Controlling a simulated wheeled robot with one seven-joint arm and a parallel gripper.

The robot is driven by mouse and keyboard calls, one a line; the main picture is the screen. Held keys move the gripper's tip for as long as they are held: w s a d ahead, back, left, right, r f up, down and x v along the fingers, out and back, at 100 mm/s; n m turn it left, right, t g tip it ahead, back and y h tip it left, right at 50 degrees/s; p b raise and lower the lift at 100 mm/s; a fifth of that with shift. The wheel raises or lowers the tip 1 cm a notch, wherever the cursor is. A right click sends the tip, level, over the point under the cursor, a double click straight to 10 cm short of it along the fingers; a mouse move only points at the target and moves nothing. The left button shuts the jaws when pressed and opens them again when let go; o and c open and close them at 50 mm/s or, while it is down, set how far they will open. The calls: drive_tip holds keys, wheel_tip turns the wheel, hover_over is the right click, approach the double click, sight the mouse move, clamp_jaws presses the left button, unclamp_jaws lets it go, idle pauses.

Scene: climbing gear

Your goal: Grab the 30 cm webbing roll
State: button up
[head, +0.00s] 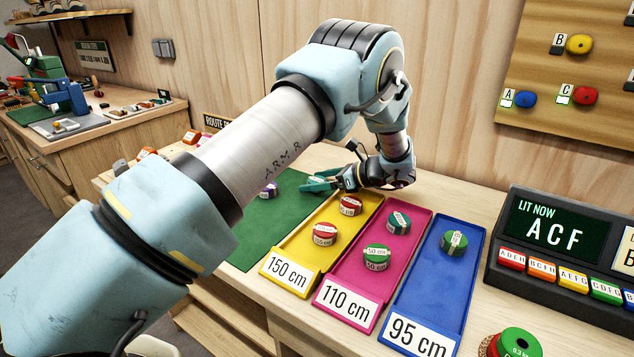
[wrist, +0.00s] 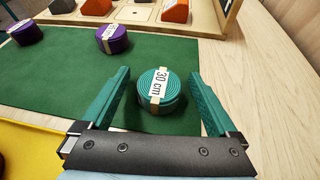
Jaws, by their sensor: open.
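The 30 cm webbing roll (wrist: 159,88) is a teal coil with a pale band and a "30 cm" label. It lies flat on the green mat (wrist: 60,85) near the mat's right edge in the wrist view. My gripper (wrist: 163,82) is open, with one teal finger on each side of the roll and gaps between. I cannot tell how high the fingers are above the mat. In the head view my gripper (head: 318,182) is over the mat's right part, beyond the yellow tray; the 30 cm roll is not clearly visible there.
Purple rolls (wrist: 113,39) lie on the mat to the left. Yellow (head: 327,234), pink (head: 381,260) and blue (head: 436,275) trays hold rolls and are marked 150, 110 and 95 cm. A display box (head: 560,240) stands at the right. Bare wood lies right of the mat.

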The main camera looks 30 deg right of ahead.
drive_tip(key=c, duration=1.5)
drive_tip(key=shift+o, duration=0.2)
